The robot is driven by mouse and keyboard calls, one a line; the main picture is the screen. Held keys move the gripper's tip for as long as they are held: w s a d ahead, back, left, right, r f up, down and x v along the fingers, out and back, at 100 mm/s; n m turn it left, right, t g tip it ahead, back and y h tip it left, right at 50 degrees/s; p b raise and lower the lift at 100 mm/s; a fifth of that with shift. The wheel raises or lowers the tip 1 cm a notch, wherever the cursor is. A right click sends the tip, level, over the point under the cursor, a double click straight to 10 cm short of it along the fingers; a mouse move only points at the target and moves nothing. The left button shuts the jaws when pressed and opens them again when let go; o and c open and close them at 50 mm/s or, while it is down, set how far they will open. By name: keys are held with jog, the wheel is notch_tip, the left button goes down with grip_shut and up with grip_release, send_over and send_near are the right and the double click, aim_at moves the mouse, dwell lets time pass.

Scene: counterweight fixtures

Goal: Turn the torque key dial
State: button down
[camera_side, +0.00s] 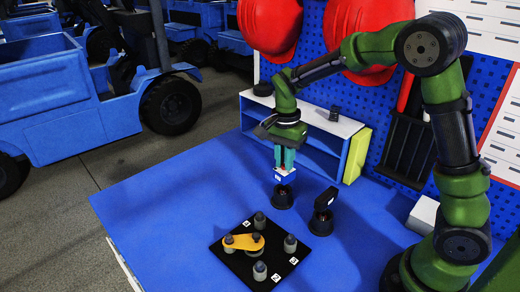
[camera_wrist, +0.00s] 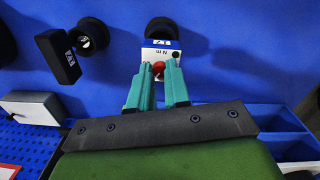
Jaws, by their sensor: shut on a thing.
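A small blue-and-white block (camera_side: 284,175) sits over a round black base (camera_side: 282,197) on the blue table. In the wrist view the block (camera_wrist: 160,51) has printed marks and a red knob (camera_wrist: 158,69). My gripper (camera_side: 284,160) comes down from above with teal fingers. In the wrist view its fingertips (camera_wrist: 159,76) are on either side of the red knob, shut on the block; the exact contact is partly hidden. The round black base also shows beyond the block in the wrist view (camera_wrist: 166,28). I cannot tell which part is called the torque key dial.
A black upright fixture (camera_side: 322,212) stands just right of the block. A black board (camera_side: 233,262) with a yellow lever (camera_side: 242,242) and several grey pegs lies in front. A white-topped shelf (camera_side: 312,122) stands behind. The table's left side is clear.

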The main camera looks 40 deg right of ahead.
aim_at(283, 165)
dwell(0.3)
jog(key=c, duration=1.1)
grip_release()
jog(key=r, duration=1.7)
jog(key=shift+w, duration=0.2)
jog(key=shift+f, duration=0.1)
